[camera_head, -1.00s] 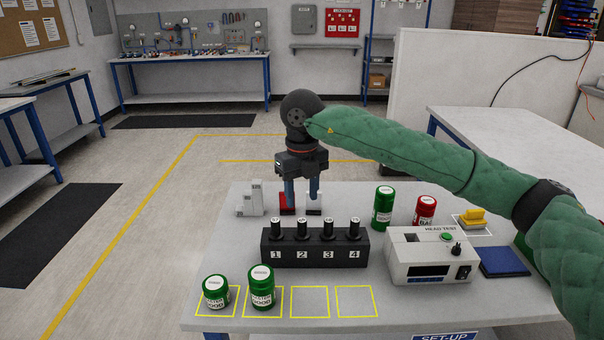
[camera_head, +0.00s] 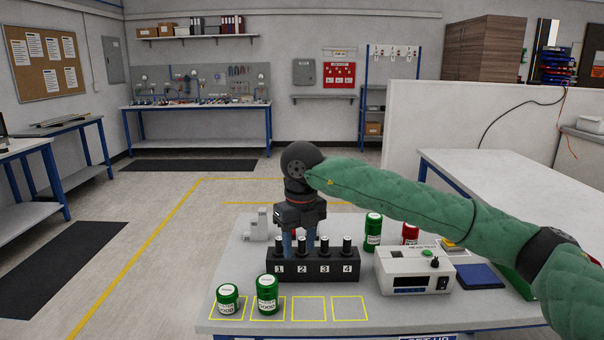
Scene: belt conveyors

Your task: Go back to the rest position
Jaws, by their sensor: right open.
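My right gripper (camera_head: 301,244) is open, its blue fingers pointing down. In the picture it overlaps the black numbered block (camera_head: 345,267), which holds several black cylinders; I cannot tell whether it touches them. The right arm, in a green quilted sleeve, reaches in from the right. My left gripper is not in view.
Two green jars (camera_head: 267,295) stand in yellow squares at the table's (camera_head: 390,318) front left; two squares are empty. A green can (camera_head: 373,232), a red can (camera_head: 411,233), a white tester (camera_head: 415,270) and a blue pad (camera_head: 479,276) are at the right. A grey stepped piece (camera_head: 258,226) stands at the back left.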

